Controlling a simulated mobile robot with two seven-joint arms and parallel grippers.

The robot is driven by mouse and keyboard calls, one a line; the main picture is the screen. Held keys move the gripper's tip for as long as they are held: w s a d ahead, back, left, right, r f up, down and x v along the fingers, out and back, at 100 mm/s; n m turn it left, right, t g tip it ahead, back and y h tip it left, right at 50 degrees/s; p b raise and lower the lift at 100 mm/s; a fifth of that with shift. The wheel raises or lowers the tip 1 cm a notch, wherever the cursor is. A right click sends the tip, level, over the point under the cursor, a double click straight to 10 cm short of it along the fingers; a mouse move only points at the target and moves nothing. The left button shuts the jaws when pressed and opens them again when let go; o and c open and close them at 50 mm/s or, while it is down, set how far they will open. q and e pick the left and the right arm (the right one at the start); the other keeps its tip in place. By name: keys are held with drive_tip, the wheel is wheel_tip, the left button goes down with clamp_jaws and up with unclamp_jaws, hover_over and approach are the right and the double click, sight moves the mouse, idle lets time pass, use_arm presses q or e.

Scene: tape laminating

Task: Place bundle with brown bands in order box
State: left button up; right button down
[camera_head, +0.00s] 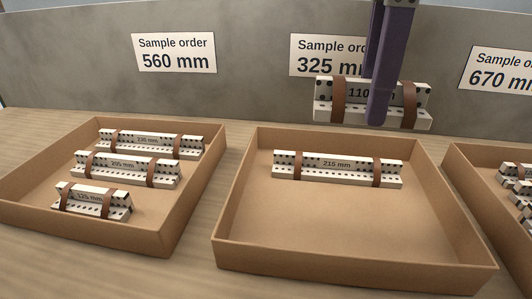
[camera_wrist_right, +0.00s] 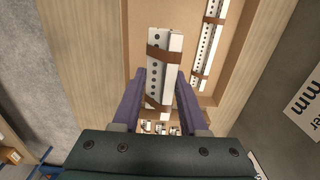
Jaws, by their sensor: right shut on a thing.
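My right gripper (camera_head: 378,112) hangs in from the top and is shut on a white bundle with two brown bands (camera_head: 334,98), labelled 110. It holds the bundle level above the back part of the middle cardboard order box (camera_head: 345,263). In the right wrist view the bundle (camera_wrist_right: 157,75) sits between the purple fingers (camera_wrist_right: 157,98). Its label is partly hidden behind a finger in the head view. A bundle marked 215 mm (camera_head: 335,170), also with brown bands, lies in the back of the middle box. My left gripper is not in view.
The left box (camera_head: 165,242) holds three banded bundles. The right box (camera_head: 462,165), cut off by the picture edge, holds more pieces. The front of the middle box is free. Behind stands a grey wall with signs 560 mm (camera_head: 174,54), 325 mm (camera_head: 318,55) and 670 mm (camera_head: 498,70).

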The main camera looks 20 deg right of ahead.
drive_tip(key=b, duration=0.2)
hover_over(340, 227)
wheel_tip(340, 227, down, 11)
drive_tip(key=shift+s+f, duration=0.1)
wheel_tip(340, 227, down, 5)
drive_tip(key=shift+f+b, duration=0.1)
drive_tip(key=shift+b, duration=0.5)
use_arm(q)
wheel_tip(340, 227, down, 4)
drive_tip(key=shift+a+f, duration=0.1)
use_arm(e)
drive_tip(key=shift+c, duration=2.2)
unclamp_jaws()
drive_tip(key=shift+r, duration=0.35)
use_arm(q)
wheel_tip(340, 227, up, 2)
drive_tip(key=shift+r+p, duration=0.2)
drive_tip(key=shift+p, duration=1)
use_arm(e)
wheel_tip(340, 227, up, 12)
drive_tip(key=shift+f, duration=0.2)
